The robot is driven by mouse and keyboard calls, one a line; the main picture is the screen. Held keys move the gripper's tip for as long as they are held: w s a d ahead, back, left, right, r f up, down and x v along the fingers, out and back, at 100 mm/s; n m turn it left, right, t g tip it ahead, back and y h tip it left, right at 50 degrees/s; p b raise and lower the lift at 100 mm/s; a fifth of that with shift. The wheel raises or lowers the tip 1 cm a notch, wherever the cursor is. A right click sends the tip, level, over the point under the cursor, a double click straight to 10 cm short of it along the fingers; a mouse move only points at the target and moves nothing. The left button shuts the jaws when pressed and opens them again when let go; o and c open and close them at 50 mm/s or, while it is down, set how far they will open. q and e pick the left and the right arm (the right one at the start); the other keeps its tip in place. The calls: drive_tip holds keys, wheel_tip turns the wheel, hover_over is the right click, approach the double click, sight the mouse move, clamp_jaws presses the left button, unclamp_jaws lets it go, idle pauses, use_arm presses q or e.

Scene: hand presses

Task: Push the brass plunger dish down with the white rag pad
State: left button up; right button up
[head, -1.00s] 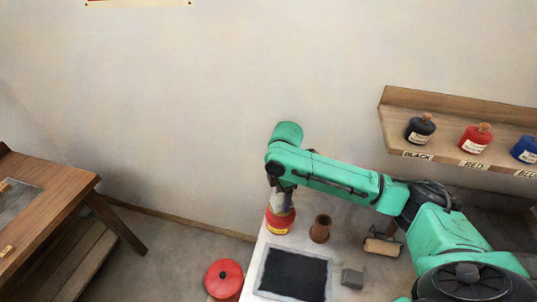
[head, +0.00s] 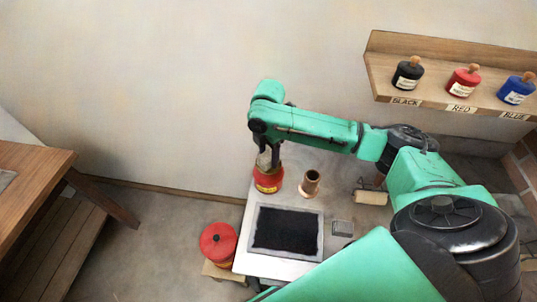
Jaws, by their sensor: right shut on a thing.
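My right gripper (head: 268,156) points down over a red can (head: 268,182) with a yellow label at the back left corner of the white-topped table. It is shut on a small pale grey-white thing, which looks like the white rag pad (head: 264,160), right at the can's top. The brass plunger dish is not clearly visible; the pad and the fingers cover the can's top. I cannot tell whether the pad touches the dish or how far down the dish is. My left gripper is not in view.
A brown cup-like pot (head: 311,183) stands just right of the can. A black slab (head: 287,232), a grey block (head: 342,228) and a roller (head: 370,196) lie on the table. A red lidded can (head: 218,242) stands off the table's left side. Ink bottles (head: 463,81) line the wall shelf.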

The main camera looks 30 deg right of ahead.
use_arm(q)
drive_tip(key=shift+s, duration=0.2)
use_arm(e)
drive_tip(key=shift+s+r, duration=0.1)
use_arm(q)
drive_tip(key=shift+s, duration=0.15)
use_arm(e)
drive_tip(key=shift+f, duration=0.2)
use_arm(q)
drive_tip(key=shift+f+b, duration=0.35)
use_arm(e)
drive_tip(key=shift+f, duration=0.95)
idle(0.4)
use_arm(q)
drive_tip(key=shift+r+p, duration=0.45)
use_arm(e)
drive_tip(key=shift+s+f, duration=0.1)
drive_tip(key=shift+f, duration=0.05)
idle(1.5)
wheel_tip(320, 180, up, 3)
drive_tip(key=p, duration=0.3)
drive_tip(key=shift+r+p, duration=0.45)
drive_tip(key=shift+r, duration=0.4)
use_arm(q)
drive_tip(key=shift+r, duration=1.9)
use_arm(e)
drive_tip(key=shift+r, duration=1.25)
